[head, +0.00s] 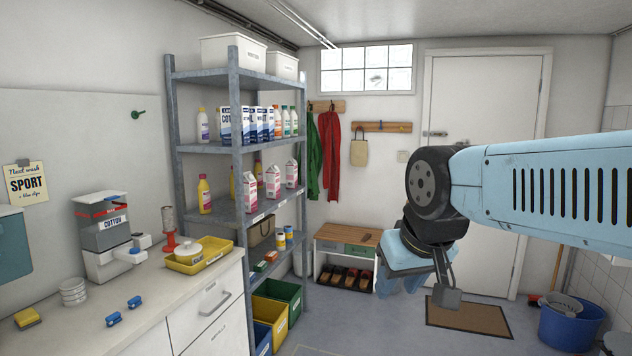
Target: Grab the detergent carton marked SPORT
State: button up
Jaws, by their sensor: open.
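A row of blue-and-white cartons (248,124) stands upright on the second shelf from the top of the grey rack. The front one shows large letters starting "CO"; the others' lettering is too small to read. White-and-pink cartons (272,183) stand on the shelf below, also unreadable. I cannot tell which carton is marked SPORT. A note (26,183) on the left wall reads "Next wash SPORT" with a line about blue clips. My gripper (428,286) is open, pointing down in front of the door, well right of the rack and apart from the cartons.
Bottles (204,194) stand beside cartons on the rack (240,150). The counter (150,300) at left holds a dispenser labelled COTTON (104,235), a yellow tray (185,266) and blue clips (134,302). A bench (345,243) and a blue bucket (570,325) stand farther right. Floor between is clear.

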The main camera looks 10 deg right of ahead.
aim_at(291, 172)
jog(key=u, duration=0.75)
jog(key=i, duration=0.1)
jog(key=z, duration=2.4)
jog(key=i, duration=2.4)
jog(key=u, duration=2.65)
